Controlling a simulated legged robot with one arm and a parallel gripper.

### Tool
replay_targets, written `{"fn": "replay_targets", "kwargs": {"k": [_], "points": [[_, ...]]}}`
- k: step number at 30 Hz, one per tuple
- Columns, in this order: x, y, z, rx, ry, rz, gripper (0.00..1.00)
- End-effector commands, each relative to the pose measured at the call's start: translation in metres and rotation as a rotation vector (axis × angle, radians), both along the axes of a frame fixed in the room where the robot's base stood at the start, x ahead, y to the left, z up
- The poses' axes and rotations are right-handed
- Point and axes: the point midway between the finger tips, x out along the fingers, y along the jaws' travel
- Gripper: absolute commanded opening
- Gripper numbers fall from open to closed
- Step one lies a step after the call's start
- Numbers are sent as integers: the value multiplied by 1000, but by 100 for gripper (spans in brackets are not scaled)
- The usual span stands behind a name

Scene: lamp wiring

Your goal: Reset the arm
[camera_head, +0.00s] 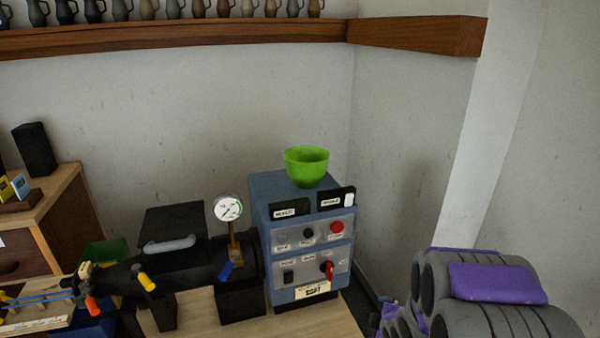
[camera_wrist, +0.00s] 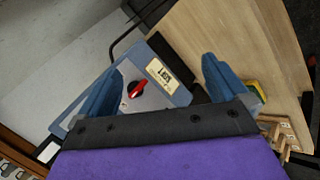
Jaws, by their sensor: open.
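My gripper (camera_wrist: 160,68) shows in the wrist view with its two blue fingers spread apart and nothing held between them. Beyond the fingers is the front of the blue-grey control box (camera_wrist: 180,97), with a red rotary switch (camera_wrist: 137,88) and a pale label (camera_wrist: 163,75). How far the fingers are from the box is hard to tell. In the head view my purple and grey arm (camera_head: 500,285) is at the bottom right, to the right of the control box (camera_head: 262,195). The gripper's fingers do not show there.
A green bowl (camera_head: 306,167) stands on the box. A black machine (camera_head: 190,262) with a round gauge (camera_head: 228,207) is left of it on a wooden table (camera_head: 340,318). A wooden shelf (camera_head: 180,37) bears several jugs. A wooden cabinet (camera_head: 60,210) stands at left.

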Motion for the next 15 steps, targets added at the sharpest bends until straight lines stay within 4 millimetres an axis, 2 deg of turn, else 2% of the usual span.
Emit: {"fn": "replay_targets", "kwargs": {"k": [1, 8, 15], "points": [[-9, -2, 14, 14, 33, -60, 100], [-78, -7, 54, 115, 230, -390, 100], [-172, 11, 96, 235, 428, -740, 100]]}}
